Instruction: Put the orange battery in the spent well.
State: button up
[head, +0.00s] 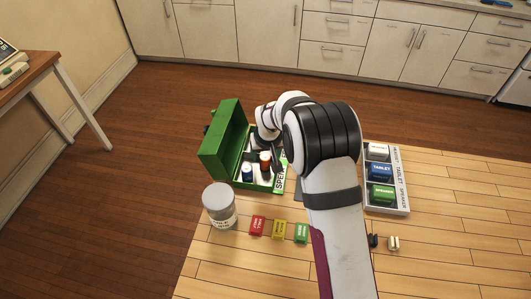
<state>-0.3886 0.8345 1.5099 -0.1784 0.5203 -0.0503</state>
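An orange battery (265,164) stands upright inside the green box (224,150), whose lid is tipped open to the left. A dark blue battery (247,173) stands beside it, nearer the front. A white label starting "SPE" (280,181) shows on the box's right side, partly covered by my arm. My gripper (264,152) points down into the box at the orange battery. Dark finger parts show on either side of that battery's top, but I cannot tell whether they touch it. The back of the box is hidden behind my wrist.
A grey-lidded jar (220,206) stands left on the wooden table. Red (257,226), yellow (279,229) and green (301,233) blocks lie in front. A labelled tray (400,190) with three blocks is on the right. Small black (373,241) and cream (393,243) pieces lie nearby.

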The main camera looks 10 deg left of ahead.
jog(key=shift+r, duration=0.1)
jog(key=v, duration=1.2)
jog(key=s+d+r+m+g, duration=0.1)
jog(key=s+d+r+m, duration=0.2)
jog(key=s+d+r, duration=0.35)
jog(key=s+d+m+g, duration=0.1)
jog(key=s+d+m, duration=0.2)
jog(key=s, duration=1)
jog(key=s+d+f+m+g, duration=0.1)
jog(key=s+d, duration=0.4)
jog(key=s, duration=0.9)
jog(key=m+g, duration=0.1)
jog(key=m, duration=0.1)
jog(key=shift+d+f+m, duration=0.3)
jog(key=shift+d, duration=0.1)
